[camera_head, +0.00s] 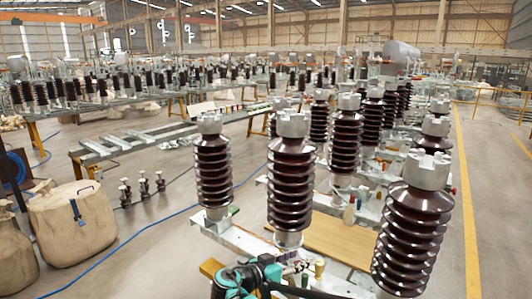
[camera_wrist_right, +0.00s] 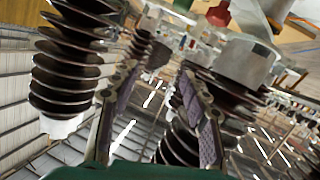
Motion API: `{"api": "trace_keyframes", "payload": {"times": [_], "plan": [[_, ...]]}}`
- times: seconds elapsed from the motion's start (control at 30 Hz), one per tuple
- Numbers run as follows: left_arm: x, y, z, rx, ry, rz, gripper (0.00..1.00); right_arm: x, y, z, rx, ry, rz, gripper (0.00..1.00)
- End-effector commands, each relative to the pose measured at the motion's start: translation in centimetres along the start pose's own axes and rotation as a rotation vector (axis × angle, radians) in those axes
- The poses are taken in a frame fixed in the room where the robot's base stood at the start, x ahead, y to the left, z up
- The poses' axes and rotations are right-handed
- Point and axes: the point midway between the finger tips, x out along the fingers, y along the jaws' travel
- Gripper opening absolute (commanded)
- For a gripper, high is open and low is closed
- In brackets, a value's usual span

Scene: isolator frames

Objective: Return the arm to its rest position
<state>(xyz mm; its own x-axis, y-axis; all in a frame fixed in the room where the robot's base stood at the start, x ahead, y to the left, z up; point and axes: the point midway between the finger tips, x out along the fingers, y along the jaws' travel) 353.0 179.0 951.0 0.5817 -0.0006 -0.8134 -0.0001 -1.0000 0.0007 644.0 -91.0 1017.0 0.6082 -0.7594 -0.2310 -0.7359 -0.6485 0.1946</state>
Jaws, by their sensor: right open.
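My right gripper (camera_head: 262,272) shows teal and black at the bottom centre of the head view, low in front of the nearest brown insulator columns. In the right wrist view its two padded fingers (camera_wrist_right: 158,75) stand apart with nothing held between them. That view looks upside down, with the ceiling at the bottom. A ribbed insulator (camera_wrist_right: 68,65) shows left of the fingers, and another with a grey cap (camera_wrist_right: 245,62) shows right and behind them. I cannot tell how near they are. My left gripper is not in view.
Tall brown insulators (camera_head: 291,185), (camera_head: 412,225) and (camera_head: 213,170) rise from the metal frame close to my right arm. A wooden board (camera_head: 325,240) lies between them. Beige sacks (camera_head: 72,225) and a blue hose (camera_head: 130,240) are on the left floor. Open floor lies left of centre.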

Motion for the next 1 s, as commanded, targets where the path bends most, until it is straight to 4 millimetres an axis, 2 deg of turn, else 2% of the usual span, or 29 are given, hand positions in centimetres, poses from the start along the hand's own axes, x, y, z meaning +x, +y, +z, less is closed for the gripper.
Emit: {"api": "trace_keyframes", "payload": {"times": [0.17,0.37,0.5,0.7,0.83,1.0], "plan": [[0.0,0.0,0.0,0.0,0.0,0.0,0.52,1.4,4.5,0.3,-0.105,-0.142,-0.038,0.46],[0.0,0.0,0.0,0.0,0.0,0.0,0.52,1.6,12.1,2.6,-0.252,-0.366,-0.166,0.46],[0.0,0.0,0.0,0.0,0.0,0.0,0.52,0.0,17.1,5.2,-0.325,-0.498,-0.305,0.46],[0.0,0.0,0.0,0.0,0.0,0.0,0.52,-4.0,22.6,9.5,-0.362,-0.602,-0.535,0.46],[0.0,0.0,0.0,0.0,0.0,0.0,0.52,-6.7,24.6,12.0,-0.353,-0.614,-0.669,0.46],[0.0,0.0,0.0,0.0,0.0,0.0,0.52,-8.9,25.6,13.9,-0.333,-0.595,-0.779,0.46]]}}
